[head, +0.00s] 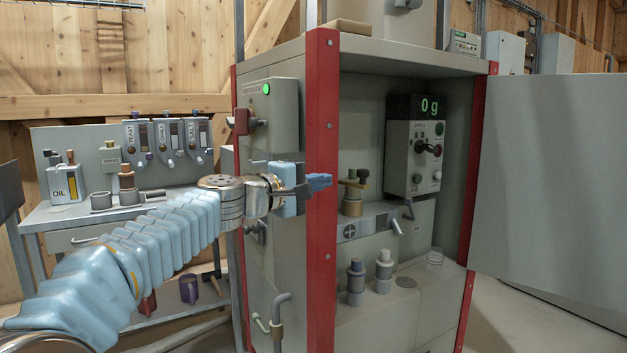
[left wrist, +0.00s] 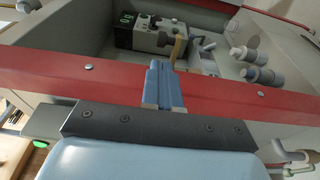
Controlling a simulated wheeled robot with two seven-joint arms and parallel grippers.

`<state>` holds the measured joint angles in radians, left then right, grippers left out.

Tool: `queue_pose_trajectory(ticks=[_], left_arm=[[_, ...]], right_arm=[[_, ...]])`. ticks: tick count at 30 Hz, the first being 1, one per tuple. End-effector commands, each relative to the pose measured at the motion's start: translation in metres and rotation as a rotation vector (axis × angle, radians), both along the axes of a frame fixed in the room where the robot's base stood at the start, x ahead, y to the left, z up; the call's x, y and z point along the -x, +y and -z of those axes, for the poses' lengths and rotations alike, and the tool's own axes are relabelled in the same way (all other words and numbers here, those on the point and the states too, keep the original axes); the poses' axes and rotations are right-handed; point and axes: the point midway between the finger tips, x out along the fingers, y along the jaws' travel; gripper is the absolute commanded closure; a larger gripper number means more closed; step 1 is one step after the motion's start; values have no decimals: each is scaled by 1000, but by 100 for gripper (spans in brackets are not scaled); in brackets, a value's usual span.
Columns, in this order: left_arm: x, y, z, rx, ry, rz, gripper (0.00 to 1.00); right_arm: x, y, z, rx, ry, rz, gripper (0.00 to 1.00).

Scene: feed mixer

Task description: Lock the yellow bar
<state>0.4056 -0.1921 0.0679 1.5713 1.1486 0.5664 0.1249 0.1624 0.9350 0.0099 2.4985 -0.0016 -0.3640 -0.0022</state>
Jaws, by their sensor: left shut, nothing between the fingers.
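My right gripper is in neither view.
The red post (head: 322,250) stands beside my left gripper. Inside the cabinet are a control box (head: 414,157) with a "0 g" display (head: 430,107) and grey fittings (head: 384,265). The open door (head: 550,190) is at the right. A workbench with an oil can (head: 66,184) is at the left.

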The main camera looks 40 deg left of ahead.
Motion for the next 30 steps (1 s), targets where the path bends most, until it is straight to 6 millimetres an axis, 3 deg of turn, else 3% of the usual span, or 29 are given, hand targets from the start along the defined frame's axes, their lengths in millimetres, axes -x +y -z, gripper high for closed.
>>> queue_pose_trajectory(ticks=[6, 13, 18, 30], left_arm=[[-48, -9, -2, 0, 3, 2, 100], [-83, -15, -2, 1, 1, 0, 100], [-93, -17, 0, 0, 1, 0, 100], [-95, -18, 0, 0, 0, -1, 100]], right_arm=[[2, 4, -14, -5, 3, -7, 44], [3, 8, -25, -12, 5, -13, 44], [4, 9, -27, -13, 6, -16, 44], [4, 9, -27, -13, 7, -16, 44]])
